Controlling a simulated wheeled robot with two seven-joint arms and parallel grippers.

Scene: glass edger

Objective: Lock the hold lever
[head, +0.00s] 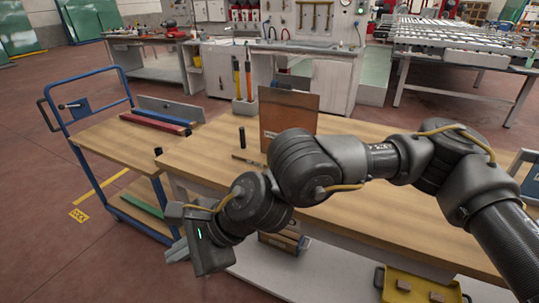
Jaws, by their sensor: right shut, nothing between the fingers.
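What looks like the hold lever (70,105) is a small dark lever on a blue plate, fixed to the upright blue frame at the left end of the cart (100,140). It is small, and I cannot tell its exact position. My right arm reaches in from the right across the workbench, and my right gripper (177,250) hangs low in front of the bench's left end. It is shut and empty, to the right of and below the lever, well apart from it. My left gripper is not in view.
The wooden workbench (350,215) carries an upright brown panel (290,112) and a small black cylinder (242,135). The cart bears red and blue bars (155,122). A yellow bin (415,288) sits low at the right. Open floor (35,190) lies left of the cart.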

